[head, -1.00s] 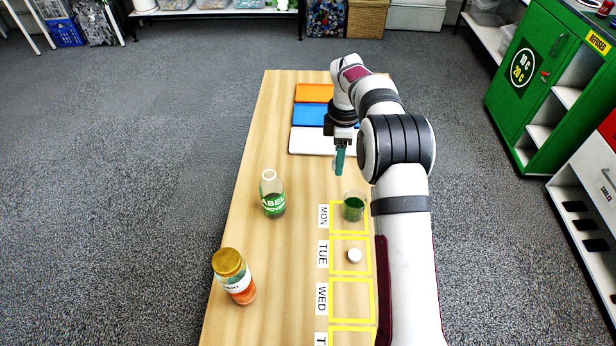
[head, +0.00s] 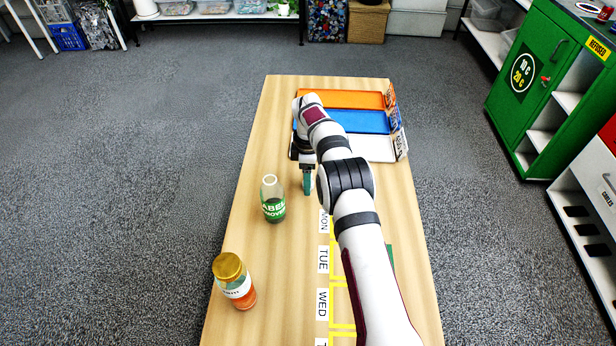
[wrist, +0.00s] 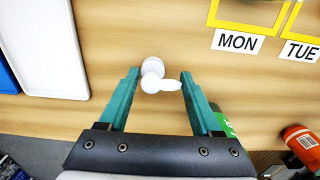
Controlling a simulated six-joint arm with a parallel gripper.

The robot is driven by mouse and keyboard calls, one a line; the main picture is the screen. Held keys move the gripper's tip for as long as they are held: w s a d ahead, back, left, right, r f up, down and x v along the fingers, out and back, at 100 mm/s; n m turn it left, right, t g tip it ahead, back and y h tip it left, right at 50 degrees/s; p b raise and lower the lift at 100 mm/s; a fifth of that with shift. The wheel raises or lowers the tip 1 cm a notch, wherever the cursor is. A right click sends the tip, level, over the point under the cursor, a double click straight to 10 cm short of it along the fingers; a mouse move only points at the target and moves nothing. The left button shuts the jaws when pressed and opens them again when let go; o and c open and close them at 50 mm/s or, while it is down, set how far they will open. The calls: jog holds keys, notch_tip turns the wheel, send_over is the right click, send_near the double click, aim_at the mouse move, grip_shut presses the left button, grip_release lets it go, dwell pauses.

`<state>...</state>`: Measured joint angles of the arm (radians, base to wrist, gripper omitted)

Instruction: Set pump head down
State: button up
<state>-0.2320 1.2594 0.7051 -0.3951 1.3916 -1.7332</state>
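The white pump head (wrist: 152,72), with a round part and a short spout, shows in the wrist view against the wooden table, between the fingertips. My gripper (wrist: 160,75) is open; a gap shows between the pump head and each teal finger. Whether the pump head rests fully on the wood is hard to tell. In the head view, my gripper (head: 307,184) points down just right of the label remover bottle (head: 273,204), and I cannot make out the pump head there. The bottle's green label also shows in the wrist view (wrist: 223,122).
A gold-lidded jar (head: 235,282) stands at the table's front left. Orange (head: 340,98), blue (head: 365,121) and white (head: 378,150) trays lie at the back. Yellow day frames (head: 342,292) are marked right of centre, partly covered by my arm.

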jog(key=shift+o, duration=0.9)
notch_tip(320, 180, up, 12)
jog(key=r, duration=0.1)
jog(key=s+d+r+m, duration=0.3)
jog(key=s+r+m, duration=0.2)
jog(key=s+r, duration=0.15)
jog(key=s+d+r+m, duration=0.4)
jog(key=s+r+m, duration=0.15)
jog(key=s, duration=0.25)
jog(key=s+d+f+m+y, duration=0.1)
jog(key=s+m, duration=0.5)
jog(key=s, duration=0.8)
jog(key=s+d+f+m, duration=0.1)
jog(key=s+f+m, duration=0.3)
jog(key=s, duration=0.9)
jog(key=m, duration=0.3)
jog(key=shift+s+d+y, duration=0.3)
jog(key=shift+s+y, duration=0.05)
jog(key=shift+y, duration=0.05)
